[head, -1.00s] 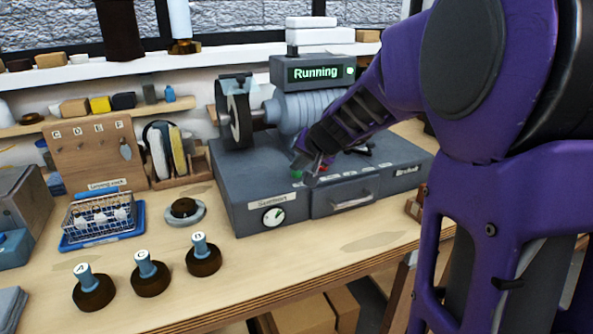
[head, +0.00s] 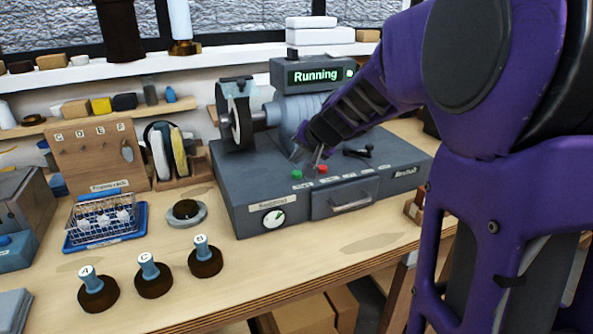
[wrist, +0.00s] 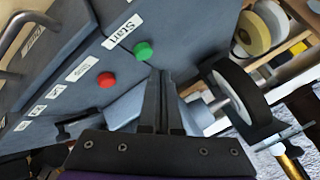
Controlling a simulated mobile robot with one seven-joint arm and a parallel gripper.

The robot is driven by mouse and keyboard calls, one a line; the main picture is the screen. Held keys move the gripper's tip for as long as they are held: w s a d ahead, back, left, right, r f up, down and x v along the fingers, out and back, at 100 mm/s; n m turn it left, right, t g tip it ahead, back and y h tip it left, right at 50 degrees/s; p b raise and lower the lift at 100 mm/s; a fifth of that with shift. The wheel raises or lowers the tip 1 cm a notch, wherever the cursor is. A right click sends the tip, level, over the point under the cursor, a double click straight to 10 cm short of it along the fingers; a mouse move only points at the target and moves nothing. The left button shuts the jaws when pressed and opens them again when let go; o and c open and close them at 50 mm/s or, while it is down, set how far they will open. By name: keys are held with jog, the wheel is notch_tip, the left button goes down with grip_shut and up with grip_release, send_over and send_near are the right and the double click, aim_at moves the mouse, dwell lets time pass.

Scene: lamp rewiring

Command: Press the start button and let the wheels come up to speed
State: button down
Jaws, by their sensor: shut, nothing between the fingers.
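The grey polishing machine (head: 228,190) stands on the bench. Its display (head: 315,75) reads "Running" in green, with a lit green lamp beside it. The green start button (head: 297,175) shows on the machine's top; in the wrist view the green button (wrist: 143,51) sits beside a label reading "Start". A red button (head: 322,169) is to its right in the head view; it also shows in the wrist view (wrist: 106,80). My gripper (wrist: 160,72) is shut and empty, close to the green button but apart from it. The dark wheel (head: 241,122) is on the left shaft; it also shows in the wrist view (wrist: 242,99).
Several labelled dark-based posts (head: 154,281) stand at the bench front. A wire basket (head: 105,213) sits on a blue tray. A round dish (head: 187,212) is left of the machine. A drawer handle (head: 350,203) sticks out at the machine's front.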

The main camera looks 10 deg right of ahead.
aim_at(298, 175)
notch_tip(298, 175, up, 4)
jog(key=p, duration=0.2)
jog(key=shift+p, duration=0.35)
